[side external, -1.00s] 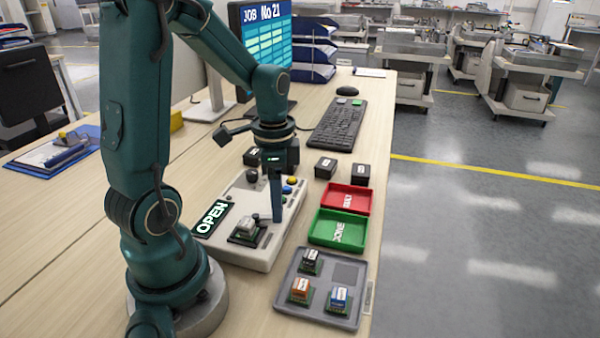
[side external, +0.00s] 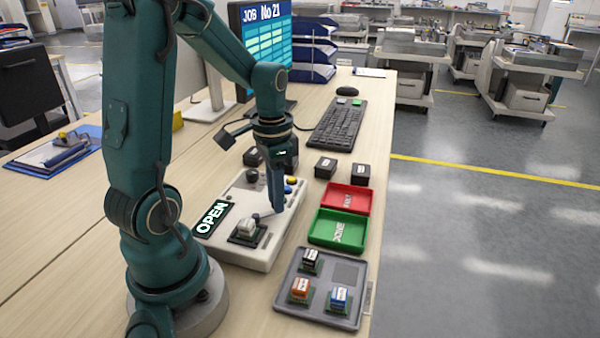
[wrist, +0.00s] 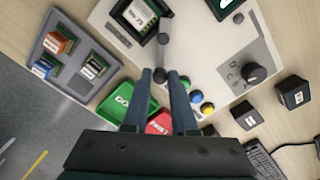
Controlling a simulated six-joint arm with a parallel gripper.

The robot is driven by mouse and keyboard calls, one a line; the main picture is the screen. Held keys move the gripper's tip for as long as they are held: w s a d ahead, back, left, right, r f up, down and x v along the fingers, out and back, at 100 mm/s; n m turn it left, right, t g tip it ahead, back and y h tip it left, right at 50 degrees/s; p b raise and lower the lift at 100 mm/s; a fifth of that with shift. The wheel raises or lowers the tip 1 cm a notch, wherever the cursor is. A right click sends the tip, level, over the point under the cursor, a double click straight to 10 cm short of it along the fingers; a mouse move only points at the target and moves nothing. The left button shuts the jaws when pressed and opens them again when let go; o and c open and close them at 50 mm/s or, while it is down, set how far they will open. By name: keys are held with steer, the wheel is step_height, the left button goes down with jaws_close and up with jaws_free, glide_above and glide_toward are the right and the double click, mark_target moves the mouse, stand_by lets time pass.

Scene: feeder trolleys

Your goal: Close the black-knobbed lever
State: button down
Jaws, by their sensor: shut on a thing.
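The lever (wrist: 162,55) is a short grey bar with dark ends on the pale control box (wrist: 205,40). Its far end lies beside the socket holding a small part (wrist: 136,14). The dark near end, which looks like the black knob (wrist: 160,75), sits between the fingertips of my gripper (wrist: 161,81). My gripper is shut on it. In the side external view my gripper (side external: 270,208) reaches down to the box from above, its fingers slanted, and they partly hide the lever. A display on the box (side external: 212,218) reads OPEN.
A green tray (side external: 318,240) and a red tray (side external: 332,197) stand right of the box. A grey tray (side external: 285,290) with several parts is in front. Round buttons (wrist: 208,108) and another black knob (wrist: 253,73) are on the box. Black blocks and a keyboard (side external: 340,125) lie behind.

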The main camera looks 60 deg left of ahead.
mark_target(264, 207)
steer(key=n, duration=0.1)
steer(key=a+n, duration=0.1)
steer(key=n, duration=0.2)
steer(key=shift+s+a+n, duration=0.15)
steer(key=shift+a+n, duration=0.25)
steer(key=shift+s+a+n, duration=0.15)
steer(key=shift+a+n, duration=0.1)
steer(key=shift+n, duration=0.6)
steer(key=shift+s+a+n, duration=0.15)
steer(key=shift+a+n, duration=0.1)
steer(key=shift+n, duration=0.55)
steer(key=shift+s+a+n, duration=0.15)
steer(key=shift+a+n, duration=0.1)
steer(key=shift+n, duration=0.6)
steer(key=c, duration=0.7)
jaws_free()
steer(key=shift+r, duration=2.6)
